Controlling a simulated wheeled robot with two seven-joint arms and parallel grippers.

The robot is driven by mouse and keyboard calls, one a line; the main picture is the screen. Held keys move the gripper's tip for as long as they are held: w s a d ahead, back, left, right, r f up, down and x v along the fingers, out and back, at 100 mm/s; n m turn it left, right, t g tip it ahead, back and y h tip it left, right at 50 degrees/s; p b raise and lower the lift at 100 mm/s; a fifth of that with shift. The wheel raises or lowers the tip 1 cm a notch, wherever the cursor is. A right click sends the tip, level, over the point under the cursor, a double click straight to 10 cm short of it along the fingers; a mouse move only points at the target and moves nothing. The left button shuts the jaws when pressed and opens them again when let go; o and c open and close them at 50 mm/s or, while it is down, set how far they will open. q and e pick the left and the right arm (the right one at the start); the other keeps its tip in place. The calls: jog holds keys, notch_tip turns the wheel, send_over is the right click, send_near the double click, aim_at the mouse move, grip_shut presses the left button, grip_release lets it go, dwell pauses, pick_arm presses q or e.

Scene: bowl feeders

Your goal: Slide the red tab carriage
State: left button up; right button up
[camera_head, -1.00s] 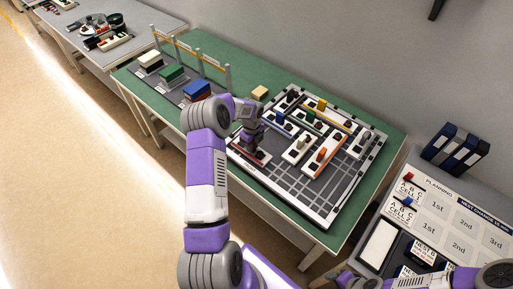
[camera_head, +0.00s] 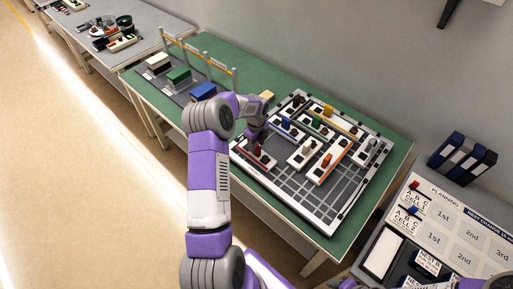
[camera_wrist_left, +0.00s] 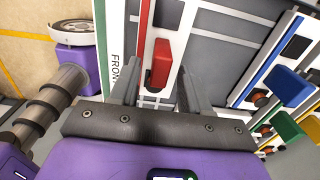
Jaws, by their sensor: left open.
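The red tab (camera_wrist_left: 160,63) stands on a white carriage (camera_wrist_left: 178,28) with a red edge strip, on the grey board. In the head view the red tab (camera_head: 257,149) is at the board's left corner, just below my left gripper (camera_head: 256,133). In the wrist view my left gripper (camera_wrist_left: 157,78) is open, with one finger on each side of the tab and gaps showing on both sides. I cannot tell how far above the board the fingertips are. My right gripper is out of view.
Carriages with blue (camera_wrist_left: 287,86), green and yellow tabs stand beside the red one. A carriage with an orange tab (camera_head: 326,161) is farther right. The gridded front of the board (camera_head: 300,195) is clear. Blue binders (camera_head: 462,157) stand at the right.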

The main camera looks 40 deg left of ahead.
pick_arm(q)
jog(key=shift+r, duration=2.05)
